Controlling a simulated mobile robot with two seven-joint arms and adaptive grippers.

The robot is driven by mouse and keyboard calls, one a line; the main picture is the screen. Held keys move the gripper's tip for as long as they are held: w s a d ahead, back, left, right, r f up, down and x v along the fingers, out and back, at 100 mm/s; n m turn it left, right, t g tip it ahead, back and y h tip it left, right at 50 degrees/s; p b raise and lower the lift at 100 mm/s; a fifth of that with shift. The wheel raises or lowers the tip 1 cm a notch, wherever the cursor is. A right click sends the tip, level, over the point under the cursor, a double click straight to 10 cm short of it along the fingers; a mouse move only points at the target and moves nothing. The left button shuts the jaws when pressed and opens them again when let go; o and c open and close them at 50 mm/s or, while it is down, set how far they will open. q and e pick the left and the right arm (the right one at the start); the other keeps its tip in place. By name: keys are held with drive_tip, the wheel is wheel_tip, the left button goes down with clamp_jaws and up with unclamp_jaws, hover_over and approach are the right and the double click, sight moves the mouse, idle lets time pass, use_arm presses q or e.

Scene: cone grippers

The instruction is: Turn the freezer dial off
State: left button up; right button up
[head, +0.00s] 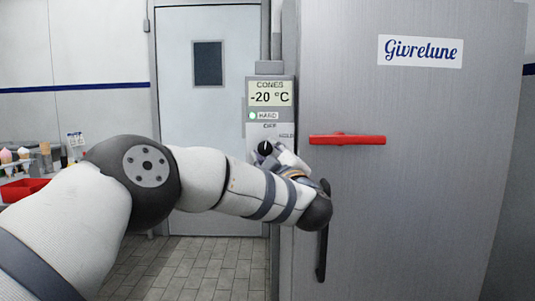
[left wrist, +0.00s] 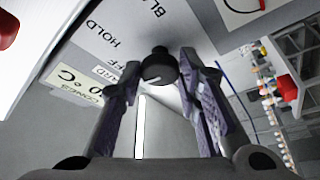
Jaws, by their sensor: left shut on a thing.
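The freezer dial (head: 265,147) is a round black knob with a white pointer line, on the grey control panel (head: 251,127) at the freezer's left edge. It also shows between the fingertips in the left wrist view (left wrist: 158,67). My left gripper (head: 266,155) is shut on the dial, one finger on each side. Labels "HOLD" and "OFF" show around the dial, with other lettering partly cut off. The panel display (head: 270,94) reads "CONES -20 °C", and the small lamp (head: 252,116) beside "HARD" looks green. My right gripper is not in view.
The grey freezer door (head: 440,180) has a red bar (head: 347,139), a dark vertical handle (head: 321,255) and a "Givrelune" sign (head: 420,51). A pale door (head: 184,100) with a dark window stands behind. A red container (head: 22,190) and cones are at far left.

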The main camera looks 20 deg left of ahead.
use_arm(q)
drive_tip(key=shift+n, duration=0.8)
drive_tip(key=shift+d+n+g, duration=0.1)
drive_tip(key=shift+n+g, duration=0.2)
drive_tip(key=shift+g, duration=0.1)
drive_tip(key=o, duration=1.1)
drive_tip(key=shift+w, duration=0.1)
drive_tip(key=shift+o, duration=0.2)
drive_tip(key=v, duration=1.2)
